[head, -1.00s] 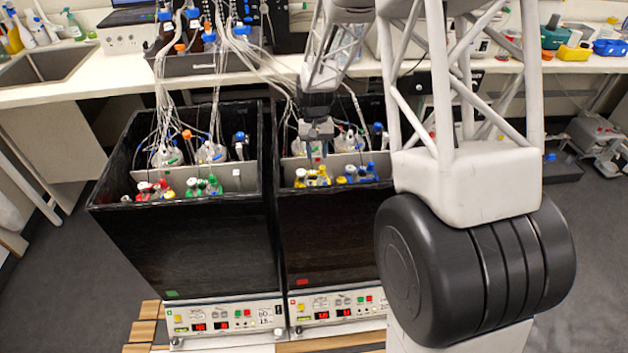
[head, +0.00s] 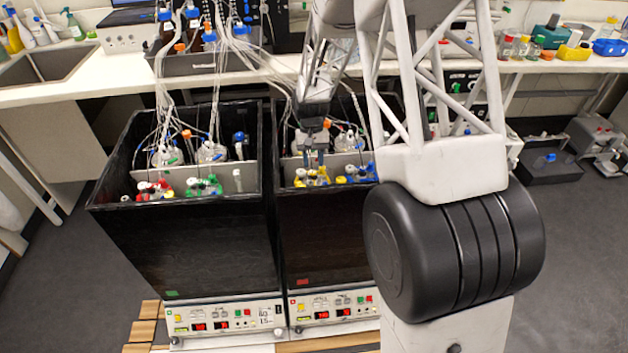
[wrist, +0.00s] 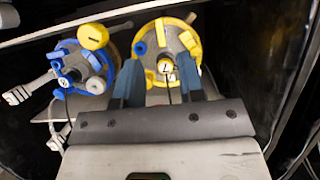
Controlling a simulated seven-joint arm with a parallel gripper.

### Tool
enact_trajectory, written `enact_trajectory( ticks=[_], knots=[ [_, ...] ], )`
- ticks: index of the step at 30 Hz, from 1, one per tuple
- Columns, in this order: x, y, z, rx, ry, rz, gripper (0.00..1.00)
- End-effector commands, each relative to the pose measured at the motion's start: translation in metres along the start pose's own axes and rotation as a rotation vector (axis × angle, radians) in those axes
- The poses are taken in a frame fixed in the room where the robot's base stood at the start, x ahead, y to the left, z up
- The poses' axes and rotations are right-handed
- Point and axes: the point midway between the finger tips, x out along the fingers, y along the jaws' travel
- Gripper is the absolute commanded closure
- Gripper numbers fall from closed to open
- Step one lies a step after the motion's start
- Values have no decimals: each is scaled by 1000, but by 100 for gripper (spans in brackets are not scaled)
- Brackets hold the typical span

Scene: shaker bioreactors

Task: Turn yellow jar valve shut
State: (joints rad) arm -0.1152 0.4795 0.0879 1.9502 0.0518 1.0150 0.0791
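The yellow jar (head: 312,180) stands in the right-hand black box, near its front wall. In the wrist view its yellow ring top (wrist: 160,27) lies just beyond my gripper (wrist: 161,72). My gripper is open, its two blue-grey fingers apart over the near side of the jar top. In the head view my gripper (head: 315,163) points down just above the jar.
The black box walls (head: 330,225) rise close around the jars. Tubes hang behind. The left box (head: 190,240) holds red and green jars.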

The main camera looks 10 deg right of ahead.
Motion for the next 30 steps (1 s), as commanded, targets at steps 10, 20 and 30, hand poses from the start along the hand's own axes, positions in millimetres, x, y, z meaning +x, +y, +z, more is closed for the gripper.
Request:
enact_trajectory(
  ticks=[10, 20, 30],
  knots=[
    [39, 0, 0, 0, -2, 0, 64],
    [67, 0, 0, 0, 0, 0, 64],
    [70, 0, 0, 0, 1, 0, 64]
  ],
)
